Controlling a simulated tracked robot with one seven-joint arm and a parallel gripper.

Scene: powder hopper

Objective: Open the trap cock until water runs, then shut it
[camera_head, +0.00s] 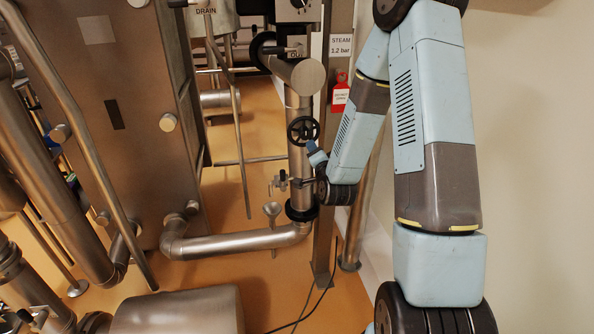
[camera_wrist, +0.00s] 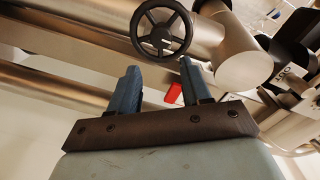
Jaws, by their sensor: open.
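A small metal cock-like fitting (camera_head: 281,182) sits on the vertical pipe in the head view, above a small funnel (camera_head: 272,211); I take it for the trap cock. Its handle position is too small to tell, and I see no water running. A black handwheel (camera_head: 302,129) stands higher on the same pipe, and it also shows in the wrist view (camera_wrist: 161,30). My gripper (camera_head: 314,152) is just below the handwheel, to the upper right of the fitting. In the wrist view my gripper (camera_wrist: 158,82) has its two blue fingers apart with nothing between them. The fitting is not identifiable there.
A red tag (camera_head: 340,94) hangs on the upright post (camera_head: 324,200) by the STEAM sign (camera_head: 340,46). A large steel cabinet (camera_head: 130,120) stands left. A thick horizontal pipe (camera_head: 235,243) runs low to the vertical pipe. Orange floor (camera_head: 255,290) shows below.

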